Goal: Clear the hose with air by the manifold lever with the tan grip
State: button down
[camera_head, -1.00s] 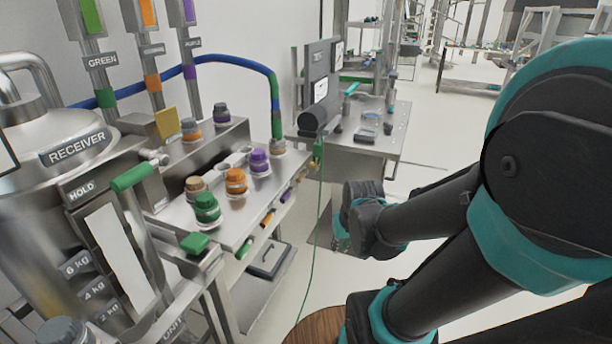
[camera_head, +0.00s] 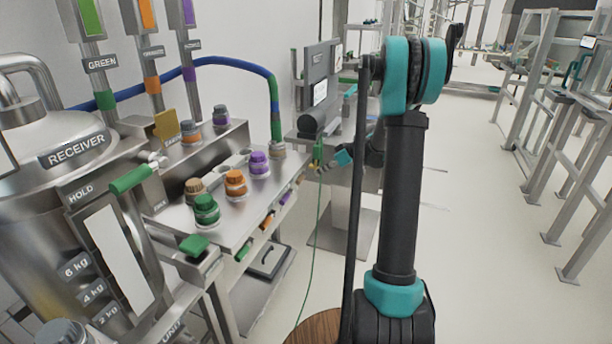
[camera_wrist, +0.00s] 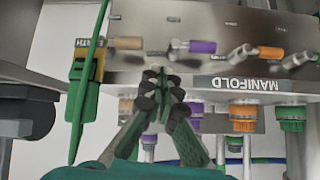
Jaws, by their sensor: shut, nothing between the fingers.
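The manifold (camera_wrist: 190,82) fills the upper wrist view, its label upside down. In the head view my gripper (camera_head: 326,163) is small, at the manifold's far front end. The blue hose (camera_head: 235,63) arches behind the bench.
Coloured caps, including a green one (camera_head: 206,209), stand on the manifold top. The receiver (camera_head: 60,150) is at left. Floor at right is open before metal frames (camera_head: 560,130).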

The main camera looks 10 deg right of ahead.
aim_at(306, 174)
jog(key=w+d+f+n+y, duration=0.1)
jog(key=w+d+f+n, duration=0.15)
jog(key=w, duration=0.35)
jog(key=shift+m+t, duration=0.25)
jog(key=shift+t, duration=0.05)
jog(key=x, duration=0.9)
jog(key=shift+w+a+r, duration=0.1)
jog(key=shift+a+r, duration=0.25)
